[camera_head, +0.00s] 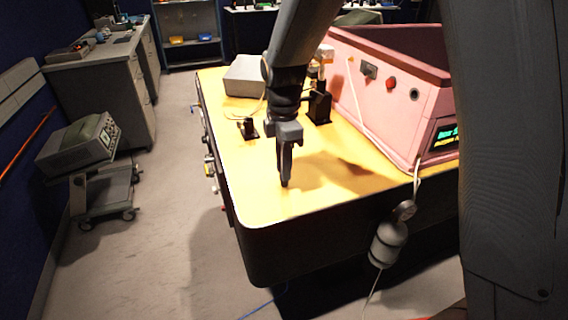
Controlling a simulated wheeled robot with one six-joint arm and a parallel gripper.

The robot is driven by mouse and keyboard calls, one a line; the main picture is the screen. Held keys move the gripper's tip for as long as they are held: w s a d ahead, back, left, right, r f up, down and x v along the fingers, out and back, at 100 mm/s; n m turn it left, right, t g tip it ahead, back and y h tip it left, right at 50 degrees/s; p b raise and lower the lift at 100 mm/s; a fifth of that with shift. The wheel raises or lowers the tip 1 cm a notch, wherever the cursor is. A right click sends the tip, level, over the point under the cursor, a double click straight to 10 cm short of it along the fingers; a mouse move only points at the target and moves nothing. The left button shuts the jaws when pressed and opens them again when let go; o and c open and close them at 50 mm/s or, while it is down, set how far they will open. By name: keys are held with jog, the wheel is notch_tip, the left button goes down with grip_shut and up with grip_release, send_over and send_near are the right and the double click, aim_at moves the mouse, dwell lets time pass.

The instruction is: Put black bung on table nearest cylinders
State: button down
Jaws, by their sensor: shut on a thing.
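My gripper (285,178) points down over the front part of the yellow-topped table (262,206). It is shut on a small dark thing at its fingertips, which looks like the black bung (285,183); the fingers hide most of it. I cannot tell whether its lower end touches the table top. I see no clear group of cylinders. A grey-white cylindrical object (388,245) hangs at the table's front side.
A pink box (385,110) with a lit display fills the table's right. A black stand (319,106), a small black part (248,129) and a grey box (245,77) are farther back. The table's front left is clear. A wheeled trolley (103,188) stands left.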

jog(key=shift+f, duration=0.35)
dwell(0.4)
jog(key=c, duration=1.5)
grip_release()
jog(key=shift+c, duration=0.2)
